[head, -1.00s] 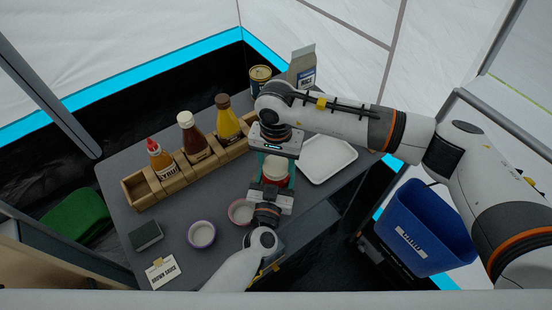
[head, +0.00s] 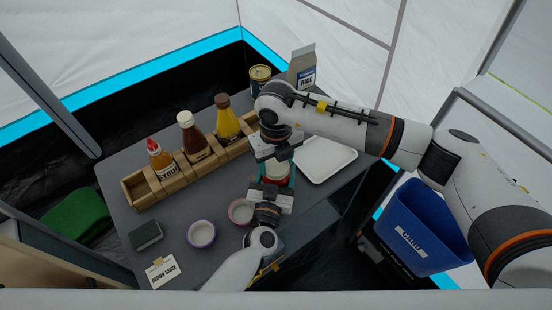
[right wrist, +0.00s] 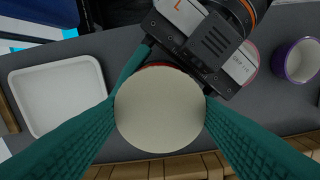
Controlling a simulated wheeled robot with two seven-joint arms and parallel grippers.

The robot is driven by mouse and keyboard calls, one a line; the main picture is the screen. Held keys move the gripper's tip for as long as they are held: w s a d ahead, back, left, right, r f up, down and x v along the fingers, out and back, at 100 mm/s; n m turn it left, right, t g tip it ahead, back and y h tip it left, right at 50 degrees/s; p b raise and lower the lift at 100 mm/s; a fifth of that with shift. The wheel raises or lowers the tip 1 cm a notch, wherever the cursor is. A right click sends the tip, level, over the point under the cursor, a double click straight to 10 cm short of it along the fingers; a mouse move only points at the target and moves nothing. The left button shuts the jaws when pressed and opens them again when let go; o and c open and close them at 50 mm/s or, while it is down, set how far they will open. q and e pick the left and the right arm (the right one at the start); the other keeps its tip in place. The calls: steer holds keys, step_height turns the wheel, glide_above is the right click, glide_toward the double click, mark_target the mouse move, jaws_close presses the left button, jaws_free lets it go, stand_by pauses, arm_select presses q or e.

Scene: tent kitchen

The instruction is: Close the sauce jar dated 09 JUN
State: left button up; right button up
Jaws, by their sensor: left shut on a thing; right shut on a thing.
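The sauce jar (head: 276,172) stands upright near the table's front right, with red contents and a pale top. My left gripper (head: 273,184) is shut on its lower body from the front. My right gripper (head: 278,158) comes down from above. In the right wrist view its teal fingers are shut on a round cream lid (right wrist: 160,110). A sliver of red jar (right wrist: 165,65) shows behind the lid's edge. The lid is over the jar mouth; whether it is fully seated is hidden. No date label is readable.
A wooden rack (head: 136,193) holds several sauce bottles behind left. A purple-rimmed bowl (head: 202,234) and a pink-rimmed bowl (head: 240,211) stand left of the jar. A white tray (head: 327,158) lies to the right. A blue bin (head: 425,230) stands beyond the table.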

steer(key=shift+m, duration=1)
steer(key=o, duration=1.2)
steer(key=shift+c, duration=0.2)
step_height(320, 180, up, 12)
arm_select(q)
steer(key=o, duration=2)
steer(key=shift+c, duration=0.2)
steer(key=v, duration=1.2)
steer(key=shift+b, duration=0.4)
arm_select(e)
steer(key=shift+f, duration=0.4)
